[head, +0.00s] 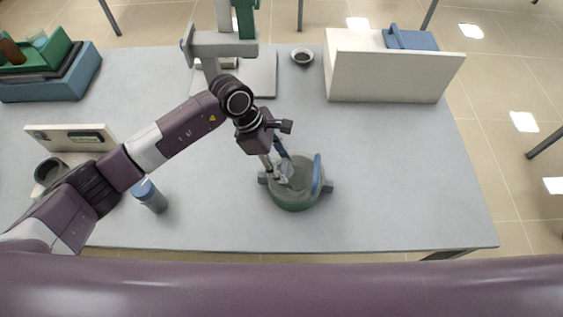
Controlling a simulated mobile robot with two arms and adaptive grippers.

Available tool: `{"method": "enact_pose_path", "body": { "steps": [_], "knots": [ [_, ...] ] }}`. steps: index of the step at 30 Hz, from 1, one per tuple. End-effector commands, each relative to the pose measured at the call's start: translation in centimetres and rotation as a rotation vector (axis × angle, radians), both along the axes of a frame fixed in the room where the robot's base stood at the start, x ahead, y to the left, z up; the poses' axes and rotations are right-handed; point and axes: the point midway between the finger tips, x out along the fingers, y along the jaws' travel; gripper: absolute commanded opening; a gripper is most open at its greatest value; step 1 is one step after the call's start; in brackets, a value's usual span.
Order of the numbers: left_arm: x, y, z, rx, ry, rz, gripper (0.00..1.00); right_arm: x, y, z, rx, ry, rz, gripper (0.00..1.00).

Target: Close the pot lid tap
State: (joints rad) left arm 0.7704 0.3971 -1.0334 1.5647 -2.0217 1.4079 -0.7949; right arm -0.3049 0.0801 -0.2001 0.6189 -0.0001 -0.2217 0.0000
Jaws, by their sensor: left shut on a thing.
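A round green pot (293,204) with grey side handles stands on the grey table, right of centre. Its lid (300,182) is on top, with an upright blue handle (317,174) on the lid's right side. My left gripper (282,180) reaches down from above onto the left part of the lid. It is shut on a small part there, which looks like the lid's tap. The fingers largely hide that part, so its exact position is unclear. My right gripper is not in view.
A blue-capped bottle (150,196) stands left of the pot. A white box-shaped unit (388,75) is at the back right, with a small dark-filled bowl (302,56) beside it. A balance-like device (75,138) is at the left. The table right of the pot is clear.

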Motion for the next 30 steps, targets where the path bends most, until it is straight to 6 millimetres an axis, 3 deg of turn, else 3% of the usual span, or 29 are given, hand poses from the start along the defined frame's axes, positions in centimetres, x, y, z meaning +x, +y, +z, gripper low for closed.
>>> {"method": "enact_pose_path", "body": {
  "steps": [11, 30],
  "knots": [
    [-0.1, 0.1, -0.2, 0.000, -0.005, 0.174, 0.19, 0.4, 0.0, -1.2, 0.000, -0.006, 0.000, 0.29],
    [-0.4, -0.3, -0.2, -0.005, -0.006, 0.770, 0.19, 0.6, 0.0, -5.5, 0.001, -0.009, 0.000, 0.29]
  ]
}}
